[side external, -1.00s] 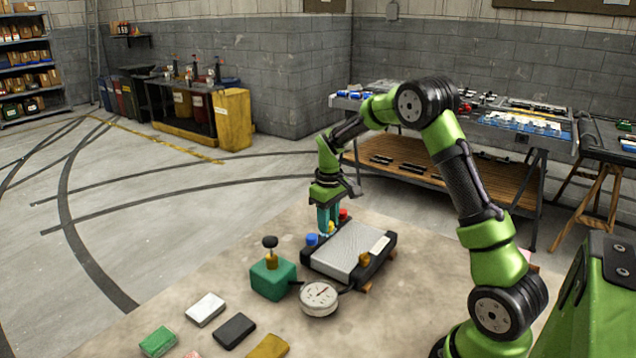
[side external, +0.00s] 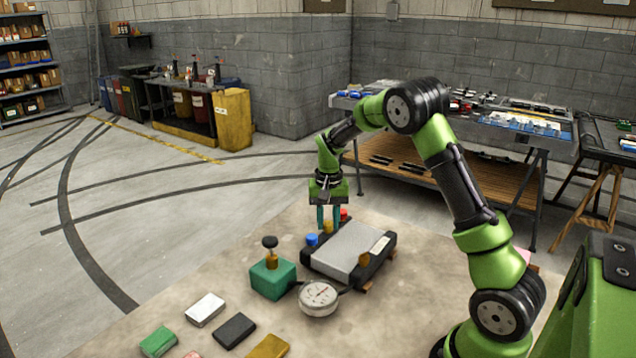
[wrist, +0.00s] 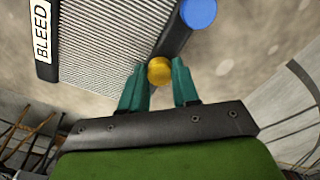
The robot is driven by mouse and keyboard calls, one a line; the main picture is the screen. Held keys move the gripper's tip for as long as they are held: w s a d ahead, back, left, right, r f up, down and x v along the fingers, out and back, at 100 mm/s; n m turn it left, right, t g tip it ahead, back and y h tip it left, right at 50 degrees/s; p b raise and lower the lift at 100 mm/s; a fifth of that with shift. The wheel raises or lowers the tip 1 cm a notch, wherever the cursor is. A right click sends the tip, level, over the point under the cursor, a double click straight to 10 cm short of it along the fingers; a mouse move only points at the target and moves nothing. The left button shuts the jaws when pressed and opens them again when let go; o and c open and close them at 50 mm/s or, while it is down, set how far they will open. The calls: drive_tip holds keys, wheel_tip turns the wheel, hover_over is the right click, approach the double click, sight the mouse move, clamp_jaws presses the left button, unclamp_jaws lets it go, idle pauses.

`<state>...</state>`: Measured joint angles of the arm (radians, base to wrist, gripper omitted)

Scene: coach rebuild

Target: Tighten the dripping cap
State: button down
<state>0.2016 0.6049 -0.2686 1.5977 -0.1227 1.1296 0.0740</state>
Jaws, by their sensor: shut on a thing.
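A radiator (side external: 345,246) with a ribbed grey core and black end tanks lies on the bench. Its far tank carries a blue cap (side external: 312,240), a yellow cap and a red cap (side external: 343,214). My gripper (side external: 328,223) points down at that tank, its teal fingers shut on the middle, yellow cap. In the wrist view the yellow cap (wrist: 160,71) sits between the fingertips, and the blue cap (wrist: 198,13) is beyond it. I cannot make out any drip.
A green block pump with a black knob (side external: 272,277) and a round gauge (side external: 318,298) stand in front of the radiator. Several small blocks, including a white one (side external: 205,309), lie at the front. The bench left of the pump is clear.

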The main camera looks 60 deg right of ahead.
sight(328, 222)
drive_tip(key=shift+r+m, duration=0.1)
drive_tip(key=shift+m, duration=0.4)
drive_tip(key=c, duration=0.8)
unclamp_jaws()
wheel_tip(328, 222, up, 17)
drive_tip(key=shift+f, duration=0.1)
drive_tip(key=shift+d, duration=0.1)
